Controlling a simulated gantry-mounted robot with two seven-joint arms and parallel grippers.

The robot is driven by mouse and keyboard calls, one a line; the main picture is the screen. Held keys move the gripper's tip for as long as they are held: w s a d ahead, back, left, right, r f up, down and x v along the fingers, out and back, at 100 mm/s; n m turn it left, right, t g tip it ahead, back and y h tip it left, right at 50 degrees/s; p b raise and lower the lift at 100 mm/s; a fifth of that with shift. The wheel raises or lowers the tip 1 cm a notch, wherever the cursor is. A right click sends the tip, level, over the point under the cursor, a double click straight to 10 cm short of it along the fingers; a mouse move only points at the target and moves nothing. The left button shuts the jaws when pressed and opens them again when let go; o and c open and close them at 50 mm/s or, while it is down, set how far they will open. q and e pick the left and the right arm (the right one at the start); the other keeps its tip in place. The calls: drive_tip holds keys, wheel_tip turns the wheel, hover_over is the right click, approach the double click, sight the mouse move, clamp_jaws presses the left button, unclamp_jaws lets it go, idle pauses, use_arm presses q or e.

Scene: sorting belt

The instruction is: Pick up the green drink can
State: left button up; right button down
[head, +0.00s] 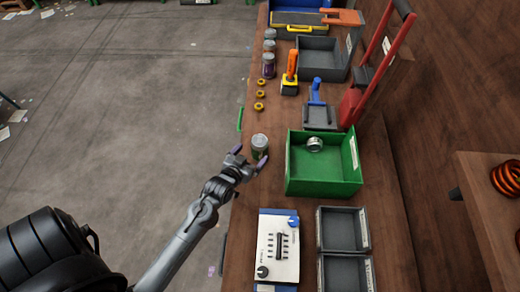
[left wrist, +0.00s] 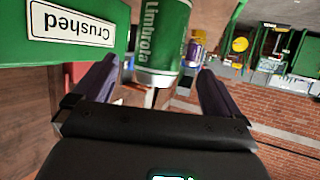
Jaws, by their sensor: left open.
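The green drink can (head: 260,142) stands on the wooden bench, left of the green bin. In the left wrist view the can (left wrist: 162,38) shows green with a white band and the lettering "Limbrola", appearing upside down. My left gripper (head: 250,158) is open at the can's near side. In the left wrist view its two dark purple fingers (left wrist: 155,90) are spread, with the can ahead of and between them. I cannot tell whether they touch it. My right gripper is in neither view.
The green bin (head: 322,188), labelled "Crushed" in the left wrist view (left wrist: 70,25), holds a silver can (head: 314,144). A white control panel (head: 278,248) and grey trays (head: 344,230) lie nearer. Purple cans (head: 268,70) and an orange-yellow tool (head: 290,80) stand farther back.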

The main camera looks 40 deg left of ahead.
sight(261, 145)
use_arm(q)
drive_tip(key=shift+b+x, duration=0.4)
drive_tip(key=shift+x, duration=3)
drive_tip(key=shift+d, duration=0.1)
drive_tip(key=shift+c, duration=0.2)
drive_tip(key=c, duration=1)
drive_tip(key=shift+r, duration=0.1)
